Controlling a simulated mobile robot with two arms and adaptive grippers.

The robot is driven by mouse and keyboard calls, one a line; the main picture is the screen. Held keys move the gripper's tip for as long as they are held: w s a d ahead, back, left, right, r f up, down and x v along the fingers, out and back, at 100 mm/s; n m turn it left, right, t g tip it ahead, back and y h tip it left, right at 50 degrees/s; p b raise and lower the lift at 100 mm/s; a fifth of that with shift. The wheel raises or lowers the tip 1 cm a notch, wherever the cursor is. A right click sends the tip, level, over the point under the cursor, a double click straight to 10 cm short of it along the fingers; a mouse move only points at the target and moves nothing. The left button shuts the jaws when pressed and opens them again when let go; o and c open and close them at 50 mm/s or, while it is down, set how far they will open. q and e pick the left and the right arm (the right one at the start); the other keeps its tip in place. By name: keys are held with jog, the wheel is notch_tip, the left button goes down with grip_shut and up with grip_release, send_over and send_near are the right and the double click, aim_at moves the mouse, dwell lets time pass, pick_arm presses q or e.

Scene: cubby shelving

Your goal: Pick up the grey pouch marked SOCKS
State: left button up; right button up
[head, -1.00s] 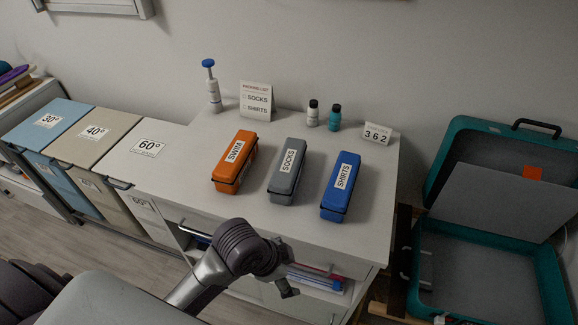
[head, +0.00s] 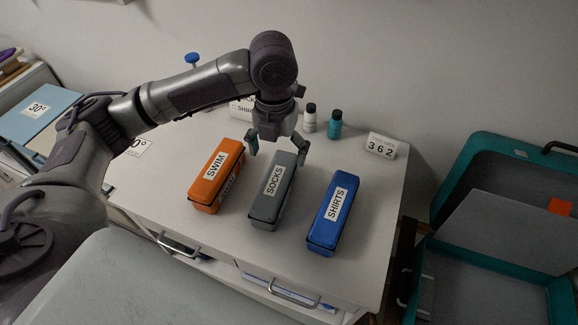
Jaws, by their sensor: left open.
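The grey pouch marked SOCKS (head: 268,204) lies on the white cabinet top (head: 160,190), between two other pouches. My left gripper (head: 277,152) is open above the pouch's far end, its fingers pointing down and spread to either side of it. The fingers look empty, and I cannot tell how high they are above the pouch. My right gripper is not in view.
An orange SWIM pouch (head: 214,178) lies close on the left and a blue SHIRTS pouch (head: 332,217) on the right. Small bottles (head: 335,124) and a 362 card (head: 382,146) stand behind. An open teal suitcase (head: 470,160) is at the right.

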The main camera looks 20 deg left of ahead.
aim_at(274, 181)
pick_arm(q)
jog(key=shift+w+a, duration=0.2)
jog(key=shift+w, duration=0.1)
jog(key=f, duration=0.1)
jog(key=s+f, duration=0.1)
jog(key=f, duration=0.1)
jog(key=shift+s+f, duration=0.25)
jog(key=shift+s, duration=0.15)
notch_tip(274, 181, down, 3)
jog(key=shift+w+r, duration=0.1)
jog(key=shift+w, duration=0.05)
notch_tip(274, 181, down, 2)
jog(key=shift+w+p, duration=0.15)
jog(key=shift+p, duration=0.3)
jog(key=f, duration=0.3)
jog(key=shift+a+f+p, duration=0.2)
jog(key=shift+f+p, duration=0.1)
jog(key=shift+p, duration=0.1)
jog(key=shift+f, duration=0.45)
jog(key=c, duration=1.5)
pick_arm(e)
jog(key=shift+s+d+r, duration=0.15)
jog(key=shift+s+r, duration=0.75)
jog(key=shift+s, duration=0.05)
